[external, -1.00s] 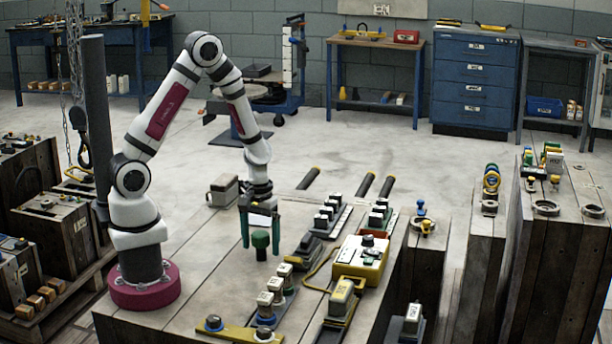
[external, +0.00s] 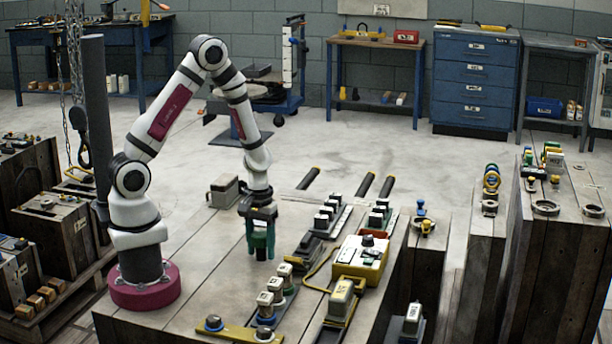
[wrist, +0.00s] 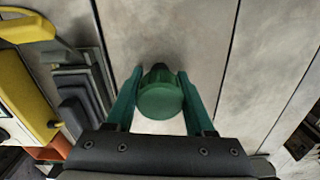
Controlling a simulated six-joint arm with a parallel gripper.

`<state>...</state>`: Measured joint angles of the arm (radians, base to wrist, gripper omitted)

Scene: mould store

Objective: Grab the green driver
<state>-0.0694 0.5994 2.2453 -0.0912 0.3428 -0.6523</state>
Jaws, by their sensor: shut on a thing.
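The green driver (wrist: 160,100) stands upright on the wooden worktop, its round green top facing the wrist camera. It sits between the two green fingers of my gripper (wrist: 160,108), which are closed in on its sides. In the external view my gripper (external: 260,250) points straight down at the worktop, and its fingers hide most of the driver. The driver's lower end is hard to make out. I cannot tell whether it still touches the worktop.
A grey block (external: 224,191) stands behind my gripper. The worktop left of my gripper is clear.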

